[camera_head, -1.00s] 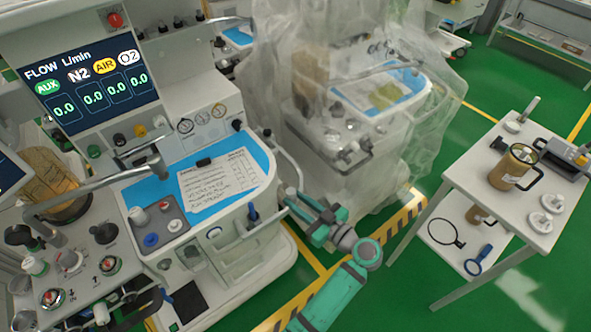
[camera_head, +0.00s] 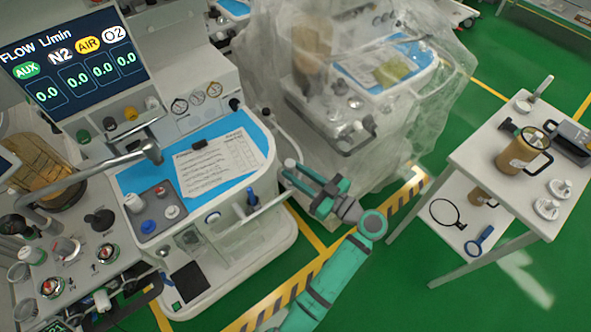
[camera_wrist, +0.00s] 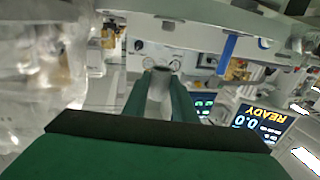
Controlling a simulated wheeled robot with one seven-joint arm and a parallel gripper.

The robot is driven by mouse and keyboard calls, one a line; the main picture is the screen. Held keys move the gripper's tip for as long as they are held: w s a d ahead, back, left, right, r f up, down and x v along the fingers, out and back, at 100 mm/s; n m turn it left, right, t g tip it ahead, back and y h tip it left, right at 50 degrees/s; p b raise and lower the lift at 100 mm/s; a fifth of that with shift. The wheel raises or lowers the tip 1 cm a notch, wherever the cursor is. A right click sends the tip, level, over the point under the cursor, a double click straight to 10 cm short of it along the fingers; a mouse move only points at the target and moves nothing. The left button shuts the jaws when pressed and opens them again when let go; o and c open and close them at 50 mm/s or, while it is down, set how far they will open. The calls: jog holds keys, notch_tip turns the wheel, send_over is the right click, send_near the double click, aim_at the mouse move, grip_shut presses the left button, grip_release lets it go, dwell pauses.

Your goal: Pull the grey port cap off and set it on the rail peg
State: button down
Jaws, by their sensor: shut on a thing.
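My gripper (camera_head: 305,176) is at the right front corner of the near cart, its green fingers pointing left. In the wrist view my gripper (camera_wrist: 160,95) is shut on a pale grey cylindrical piece, which I take for the port cap (camera_wrist: 159,82). In the head view a small pale end of the cap (camera_head: 290,163) shows at the fingertips. Its round end faces away from my palm; I see no clear contact with the cart. The port and the rail peg cannot be picked out surely. A blue upright piece (camera_head: 252,197) stands at the cart's front edge, also in the wrist view (camera_wrist: 229,46).
A plastic-draped cart (camera_head: 345,90) stands close behind my gripper. A white side table (camera_head: 470,165) with a brown canister (camera_head: 515,155) is at the right. Green floor lies between cart and table.

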jog(key=shift+f, duration=2.2)
jog(key=shift+f, duration=0.95)
dwell(0.8)
jog(key=c, duration=1.4)
grip_release()
jog(key=v, duration=1)
jog(key=shift+s+d, duration=0.2)
jog(key=shift+d, duration=0.15)
jog(key=shift+f, duration=0.1)
